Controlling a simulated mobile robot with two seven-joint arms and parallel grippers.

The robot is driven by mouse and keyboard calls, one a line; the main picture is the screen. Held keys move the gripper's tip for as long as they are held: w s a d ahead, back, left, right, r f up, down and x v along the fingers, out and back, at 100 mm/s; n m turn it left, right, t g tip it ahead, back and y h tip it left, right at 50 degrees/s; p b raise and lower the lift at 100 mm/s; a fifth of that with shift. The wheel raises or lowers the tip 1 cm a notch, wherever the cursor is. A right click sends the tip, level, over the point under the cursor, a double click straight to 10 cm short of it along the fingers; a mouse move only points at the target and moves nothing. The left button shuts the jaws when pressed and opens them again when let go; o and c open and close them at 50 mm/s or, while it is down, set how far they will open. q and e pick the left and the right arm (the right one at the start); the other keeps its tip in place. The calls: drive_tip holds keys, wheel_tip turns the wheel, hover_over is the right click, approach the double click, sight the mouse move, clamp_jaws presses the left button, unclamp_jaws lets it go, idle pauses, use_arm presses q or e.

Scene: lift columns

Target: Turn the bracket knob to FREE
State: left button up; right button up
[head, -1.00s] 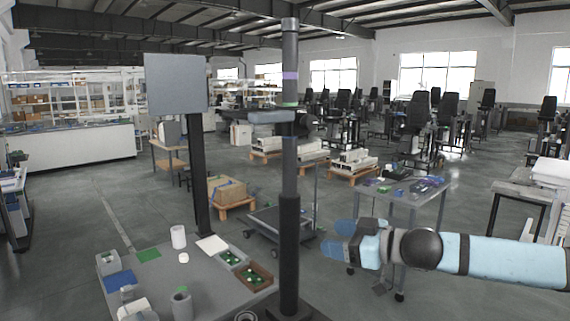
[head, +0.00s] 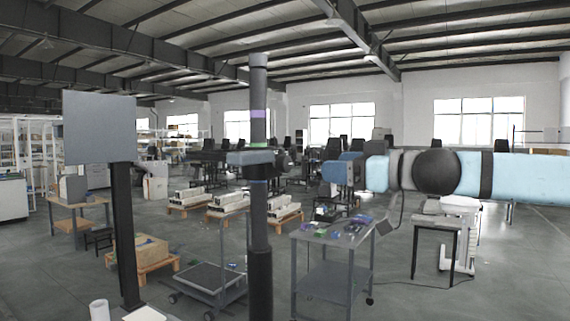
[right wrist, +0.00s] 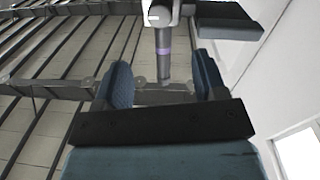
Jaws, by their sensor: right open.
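The lift column (head: 259,215) stands upright, with purple, green and blue bands. The grey-blue bracket (head: 248,158) sits on it between the green and blue bands. The knob cannot be made out clearly in the head view. My right gripper (head: 328,170) is right of the column, near bracket height, fingers pointing left, apart from it in the picture. My left gripper is out of view.
A grey panel on a dark post (head: 100,128) stands left of the column. A wheeled table with small items (head: 335,236) is below my right arm. A flat cart (head: 210,284) and a boxed pallet (head: 140,252) stand on the floor. Air around the bracket looks clear.

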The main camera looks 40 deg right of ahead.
sight(288, 163)
drive_tip(key=p+x, duration=0.2)
drive_tip(key=x, duration=0.4)
drive_tip(key=shift+w, duration=0.15)
drive_tip(key=p+x, duration=0.4)
drive_tip(key=shift+w+a+r, duration=0.15)
drive_tip(key=shift+w+r, duration=0.1)
drive_tip(key=shift+w, duration=0.05)
drive_tip(key=shift+w+a+f+p, duration=0.1)
drive_tip(key=shift+w+f+p, duration=0.15)
drive_tip(key=shift+w+p, duration=0.4)
drive_tip(key=c, duration=0.9)
